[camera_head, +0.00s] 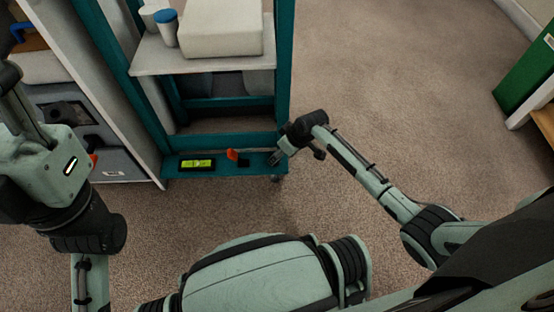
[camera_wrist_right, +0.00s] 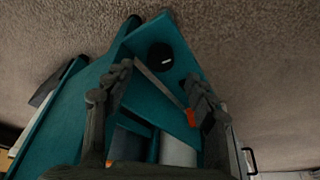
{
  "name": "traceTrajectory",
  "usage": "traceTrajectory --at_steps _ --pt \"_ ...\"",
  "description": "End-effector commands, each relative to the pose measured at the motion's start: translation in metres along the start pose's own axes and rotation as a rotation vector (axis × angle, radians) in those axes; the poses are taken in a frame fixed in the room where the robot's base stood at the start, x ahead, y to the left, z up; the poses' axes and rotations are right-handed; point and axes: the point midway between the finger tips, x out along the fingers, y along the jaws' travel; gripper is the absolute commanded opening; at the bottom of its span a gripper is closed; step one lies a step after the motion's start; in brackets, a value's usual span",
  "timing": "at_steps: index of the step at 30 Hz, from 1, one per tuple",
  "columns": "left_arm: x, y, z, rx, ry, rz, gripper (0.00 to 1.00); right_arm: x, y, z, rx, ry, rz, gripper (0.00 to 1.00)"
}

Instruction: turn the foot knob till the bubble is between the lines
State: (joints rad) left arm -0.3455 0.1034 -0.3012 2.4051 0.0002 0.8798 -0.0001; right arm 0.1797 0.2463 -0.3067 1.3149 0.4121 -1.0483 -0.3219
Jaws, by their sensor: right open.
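A yellow-green spirit level (camera_head: 197,163) lies on the low teal crossbar (camera_head: 215,172) of the stand in the head view. Its bubble and lines are too small to read. My right gripper (camera_head: 279,156) is at the right end of that crossbar, by the stand's front right corner. In the right wrist view its two fingers (camera_wrist_right: 155,98) are apart with nothing gripped. A round black knob (camera_wrist_right: 160,56) with a pale mark sits on the teal corner ahead of the fingertips, apart from them. My left arm comes in at the left; its gripper is not in view.
An orange-red piece (camera_head: 233,155) stands on the crossbar between level and gripper. A white block (camera_head: 220,33) and a blue-lidded cup (camera_head: 166,27) stand on the shelf above. A grey cabinet (camera_head: 125,158) is close on the left. Carpet (camera_head: 400,90) is clear to the right.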

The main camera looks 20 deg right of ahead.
Motion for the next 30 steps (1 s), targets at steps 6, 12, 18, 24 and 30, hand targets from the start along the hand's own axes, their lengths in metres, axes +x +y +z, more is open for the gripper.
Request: traceTrajectory --at_steps 6,12,18,24,30 --pt "-0.003 0.002 0.002 0.007 0.050 0.043 0.40 0.040 0.000 0.001 0.002 0.000 0.000 0.56" --pt "0.001 0.003 0.004 0.010 0.062 0.065 0.40 0.055 0.000 0.001 0.001 0.000 0.000 0.56" --pt "0.002 0.003 0.005 0.011 0.062 0.068 0.40 0.056 0.000 0.000 0.001 0.001 0.001 0.56" --pt "0.002 0.003 0.005 0.011 0.062 0.068 0.40 0.056 0.000 0.000 0.001 0.000 0.001 0.43" --pt "0.003 0.003 0.004 0.011 0.062 0.068 0.40 0.056 0.000 0.000 0.001 0.000 0.001 0.18"
